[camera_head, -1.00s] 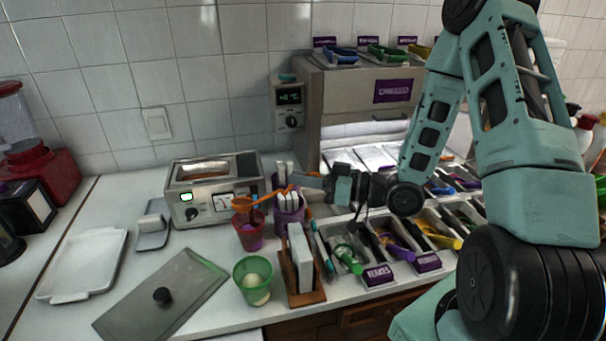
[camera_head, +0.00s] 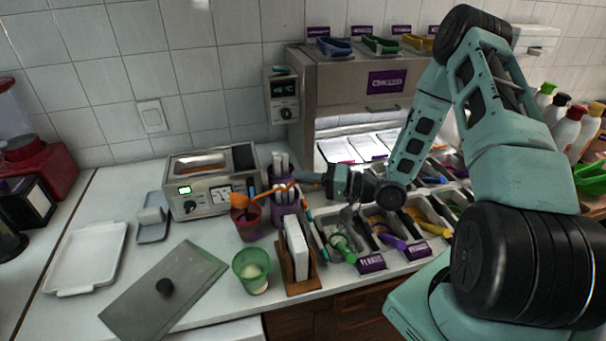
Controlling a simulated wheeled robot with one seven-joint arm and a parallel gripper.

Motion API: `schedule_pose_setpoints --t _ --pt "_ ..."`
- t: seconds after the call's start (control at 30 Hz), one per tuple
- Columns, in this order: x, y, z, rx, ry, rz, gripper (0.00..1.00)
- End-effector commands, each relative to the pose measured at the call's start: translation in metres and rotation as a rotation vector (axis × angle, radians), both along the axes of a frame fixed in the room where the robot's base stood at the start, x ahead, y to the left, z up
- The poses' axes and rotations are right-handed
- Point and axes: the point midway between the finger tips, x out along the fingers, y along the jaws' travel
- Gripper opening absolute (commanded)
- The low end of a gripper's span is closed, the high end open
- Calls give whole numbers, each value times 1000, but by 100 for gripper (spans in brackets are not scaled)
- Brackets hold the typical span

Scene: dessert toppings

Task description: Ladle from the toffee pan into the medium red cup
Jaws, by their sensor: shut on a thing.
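My gripper (camera_head: 312,179) is shut on the handle of an orange ladle (camera_head: 272,190), which reaches left from it. The ladle's bowl (camera_head: 238,201) is at the mouth of the red cup (camera_head: 250,226), over its left rim. The bowl looks tilted; its contents and the inside of the cup are too small to tell. The red cup stands upright on the counter, right of the metal warmer (camera_head: 190,198). The warmer's open top (camera_head: 203,167) looks brown inside and seems to be the toffee pan.
A green cup (camera_head: 251,271) with something pale inside stands in front. A napkin holder (camera_head: 300,255) and a purple straw holder (camera_head: 284,207) stand close right of the cups. A grey lid (camera_head: 190,270) and white tray (camera_head: 88,258) lie left. Topping bins with tongs (camera_head: 385,232) line the right.

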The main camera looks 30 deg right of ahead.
Motion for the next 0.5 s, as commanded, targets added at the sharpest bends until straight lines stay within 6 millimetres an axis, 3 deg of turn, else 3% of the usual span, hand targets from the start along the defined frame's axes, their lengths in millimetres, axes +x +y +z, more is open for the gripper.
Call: schedule_pose_setpoints --t 0.5 --pt "13 -15 -34 323 290 -2 0"
